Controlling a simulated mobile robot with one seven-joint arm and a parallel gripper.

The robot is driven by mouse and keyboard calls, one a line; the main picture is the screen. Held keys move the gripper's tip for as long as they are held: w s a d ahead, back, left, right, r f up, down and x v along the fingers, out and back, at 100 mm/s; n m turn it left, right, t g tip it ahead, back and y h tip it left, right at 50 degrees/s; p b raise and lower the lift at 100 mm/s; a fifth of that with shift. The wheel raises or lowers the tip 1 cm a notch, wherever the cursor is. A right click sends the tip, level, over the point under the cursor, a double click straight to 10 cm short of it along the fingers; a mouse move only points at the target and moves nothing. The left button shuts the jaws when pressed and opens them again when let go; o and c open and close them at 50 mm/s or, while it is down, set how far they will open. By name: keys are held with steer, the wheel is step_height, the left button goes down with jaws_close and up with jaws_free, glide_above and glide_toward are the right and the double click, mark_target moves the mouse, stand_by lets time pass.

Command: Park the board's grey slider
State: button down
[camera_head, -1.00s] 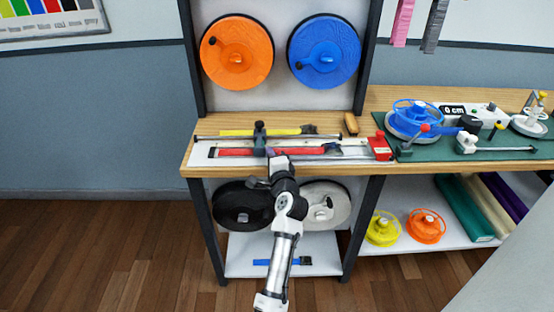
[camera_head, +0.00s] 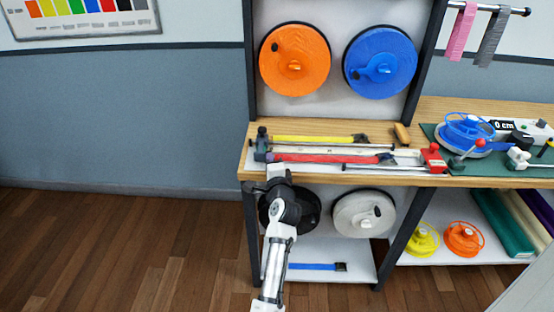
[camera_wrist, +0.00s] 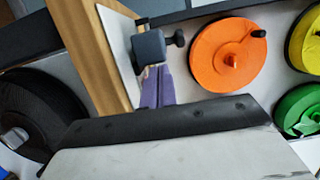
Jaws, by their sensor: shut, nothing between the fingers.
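The board (camera_head: 252,164) lies along the front of the wooden bench, with metal rails running left to right. Its grey slider (camera_head: 262,141) is at the board's left end. In the wrist view the slider (camera_wrist: 149,46) shows as a dark grey block with a side knob. My gripper (camera_head: 276,168) is at the board's front left, just on the near side of the slider. Its purple-grey fingers (camera_wrist: 157,73) are shut and empty. Their tips are at the slider's block; I cannot tell whether they press on it.
Yellow (camera_head: 315,140) and red (camera_head: 330,158) straps lie along the board. A red block (camera_head: 433,159) stands at its right end. Orange (camera_head: 295,60) and blue (camera_head: 380,62) reels hang behind. Black and white reels are under the bench. Floor to the left is clear.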

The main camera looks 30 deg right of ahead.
steer(key=shift+w+a, duration=0.5)
steer(key=shift+a, duration=0.35)
